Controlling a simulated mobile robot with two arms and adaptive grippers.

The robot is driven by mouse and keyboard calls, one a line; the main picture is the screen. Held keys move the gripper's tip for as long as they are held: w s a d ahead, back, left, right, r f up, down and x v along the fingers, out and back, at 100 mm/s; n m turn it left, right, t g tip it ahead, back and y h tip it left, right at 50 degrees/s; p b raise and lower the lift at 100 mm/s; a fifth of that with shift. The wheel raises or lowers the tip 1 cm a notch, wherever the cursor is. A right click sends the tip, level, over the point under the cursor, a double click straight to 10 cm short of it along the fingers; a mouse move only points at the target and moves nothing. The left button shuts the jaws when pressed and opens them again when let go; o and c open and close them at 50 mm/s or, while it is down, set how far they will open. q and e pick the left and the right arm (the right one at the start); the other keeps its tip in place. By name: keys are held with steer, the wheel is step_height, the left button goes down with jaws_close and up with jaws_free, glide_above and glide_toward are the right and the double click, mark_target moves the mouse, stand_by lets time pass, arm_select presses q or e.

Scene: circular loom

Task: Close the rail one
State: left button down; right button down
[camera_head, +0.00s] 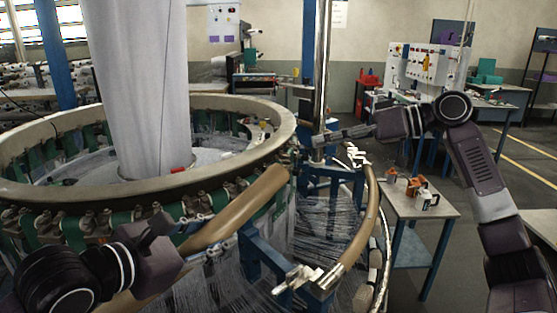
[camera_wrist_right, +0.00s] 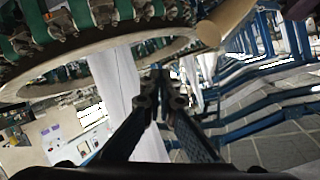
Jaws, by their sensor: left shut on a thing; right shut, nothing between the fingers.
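A tan rail section (camera_head: 245,203) slants across the front of the loom in the head view. Its upper end stands apart from the curved tan rail (camera_head: 371,205) on the right, which carries white clamps. My left gripper (camera_head: 232,243) is shut at the slanted section, apparently on it; the exact contact is hard to see. My right gripper (camera_head: 322,139) is shut and empty beyond the slanted section's upper end, beside the metal post. In the right wrist view the closed fingers (camera_wrist_right: 165,82) point towards the loom, with a tan rail end (camera_wrist_right: 226,22) at the upper right.
The round loom ring (camera_head: 60,192) with a white fabric column (camera_head: 140,80) fills the left. Blue frame bars (camera_head: 262,258) and stretched threads lie between the rails. Open floor lies farther right.

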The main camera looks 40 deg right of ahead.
steer(key=s+a+r+n+g+y, duration=0.1)
steer(key=s+a+r+n+y, duration=0.1)
steer(key=s+a+r+n, duration=0.3)
steer(key=shift+w+a+f+m, duration=0.45)
steer(key=shift+w+a+f, duration=0.45)
steer(key=shift+a+f, duration=0.3)
steer(key=shift+w+a+f+m, duration=0.4)
steer(key=shift+w+a+f, duration=0.5)
steer(key=shift+a+f, duration=0.25)
steer(key=shift+w+a+f+m, duration=0.45)
steer(key=shift+w+a+f, duration=0.55)
steer(key=shift+a, duration=0.25)
steer(key=shift+s, duration=0.1)
